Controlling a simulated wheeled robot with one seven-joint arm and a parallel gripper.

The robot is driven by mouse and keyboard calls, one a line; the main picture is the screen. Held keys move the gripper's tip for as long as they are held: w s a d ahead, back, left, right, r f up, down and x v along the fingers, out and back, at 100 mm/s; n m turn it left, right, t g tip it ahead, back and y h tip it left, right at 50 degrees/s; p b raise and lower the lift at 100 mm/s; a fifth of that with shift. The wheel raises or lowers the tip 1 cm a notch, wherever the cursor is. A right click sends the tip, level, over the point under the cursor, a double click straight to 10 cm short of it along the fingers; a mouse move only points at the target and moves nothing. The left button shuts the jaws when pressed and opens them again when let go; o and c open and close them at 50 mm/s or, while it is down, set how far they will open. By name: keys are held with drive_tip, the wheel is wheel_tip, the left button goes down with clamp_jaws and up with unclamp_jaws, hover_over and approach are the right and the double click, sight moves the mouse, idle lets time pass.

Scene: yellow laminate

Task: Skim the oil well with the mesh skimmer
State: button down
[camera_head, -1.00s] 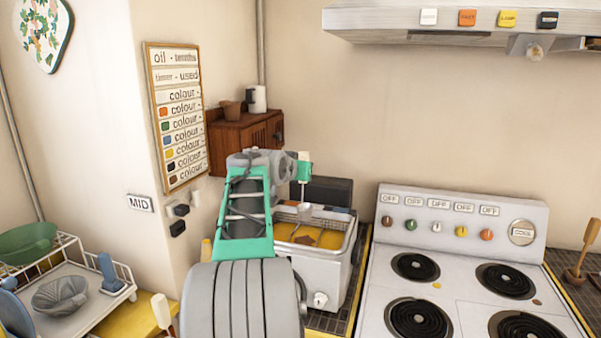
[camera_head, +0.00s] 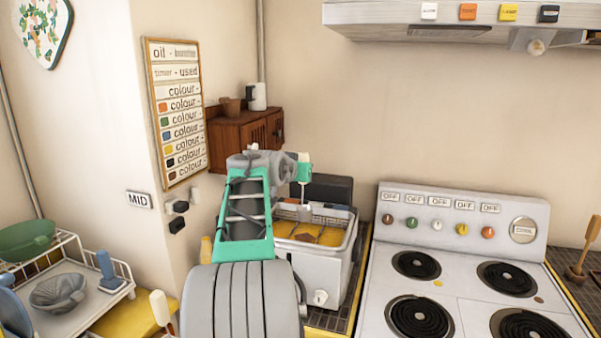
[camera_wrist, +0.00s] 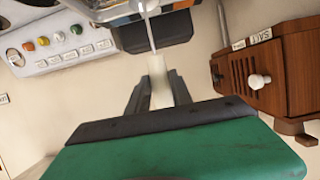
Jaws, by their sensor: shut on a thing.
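My gripper (camera_head: 304,172) is above the back left of the fryer, shut on the cream handle of the mesh skimmer (camera_wrist: 158,82). The skimmer's thin shaft (camera_head: 302,194) hangs down toward the oil well. Its mesh head is hard to make out, so I cannot tell whether it touches the oil. The oil well (camera_head: 331,237) holds amber oil with brown bits (camera_head: 303,238) at its front left. The white fryer body (camera_head: 322,272) stands left of the stove. In the wrist view the shaft (camera_wrist: 150,35) runs up toward the fryer's edge.
The stove (camera_head: 455,285) with several coil burners is to the right. A wooden cabinet (camera_head: 236,140) hangs behind my arm, with a brown pot on it. A dish rack (camera_head: 75,290) stands at the left. A range hood (camera_head: 450,22) is above the stove.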

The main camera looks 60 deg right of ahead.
drive_tip(key=b, duration=0.4)
hover_over(302, 208)
drive_tip(key=a, duration=0.1)
drive_tip(key=shift+a+f, duration=0.1)
drive_tip(key=shift+f, duration=2.6)
drive_tip(key=shift+f+b, duration=3.15)
drive_tip(key=shift+f, duration=0.1)
drive_tip(key=shift+r, duration=0.15)
wheel_tip(302, 208, up, 13)
drive_tip(key=p, duration=0.9)
drive_tip(key=shift+p, duration=0.35)
drive_tip(key=shift+r, duration=0.1)
